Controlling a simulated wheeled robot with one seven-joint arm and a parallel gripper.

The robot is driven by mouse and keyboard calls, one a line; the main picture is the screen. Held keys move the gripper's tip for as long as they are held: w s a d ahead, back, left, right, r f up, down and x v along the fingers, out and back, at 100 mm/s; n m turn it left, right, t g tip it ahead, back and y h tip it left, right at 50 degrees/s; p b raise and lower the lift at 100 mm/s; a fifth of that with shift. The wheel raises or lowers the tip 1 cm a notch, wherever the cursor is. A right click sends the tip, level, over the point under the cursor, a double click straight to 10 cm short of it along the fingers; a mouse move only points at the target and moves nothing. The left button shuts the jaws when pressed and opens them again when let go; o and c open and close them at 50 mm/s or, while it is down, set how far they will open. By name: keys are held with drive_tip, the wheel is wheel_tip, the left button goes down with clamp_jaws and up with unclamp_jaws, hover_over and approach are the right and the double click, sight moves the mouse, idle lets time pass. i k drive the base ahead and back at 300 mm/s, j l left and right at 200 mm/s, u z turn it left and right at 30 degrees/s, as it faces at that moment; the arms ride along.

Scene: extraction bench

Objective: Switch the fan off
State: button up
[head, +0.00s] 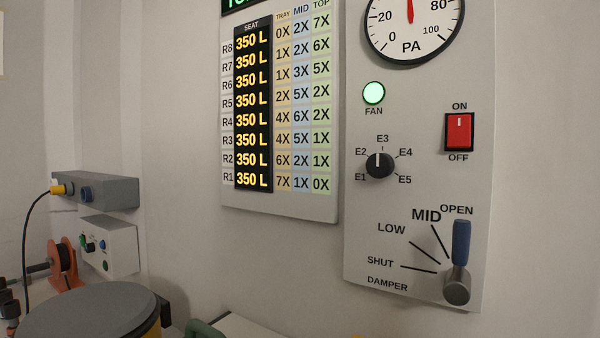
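The red fan rocker switch (459,131) sits in a black frame on the right of the grey control panel (420,200), with ON printed above it and OFF below. A white mark shows on its upper half; I cannot tell for sure which half is pressed in. The round FAN lamp (373,93) glows green at the panel's upper left. The PA gauge (412,25) is cut by the top edge, its red needle pointing about straight up. My gripper is not in view.
A board of seat readings (280,110) hangs to the left. Grey boxes (95,190) and a round lidded container (90,310) stand at lower left.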

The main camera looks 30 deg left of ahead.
sight(459, 126)
drive_tip(key=j+u, duration=0.1)
drive_tip(key=u, duration=0.25)
drive_tip(key=j+u, duration=0.15)
drive_tip(key=u, duration=0.2)
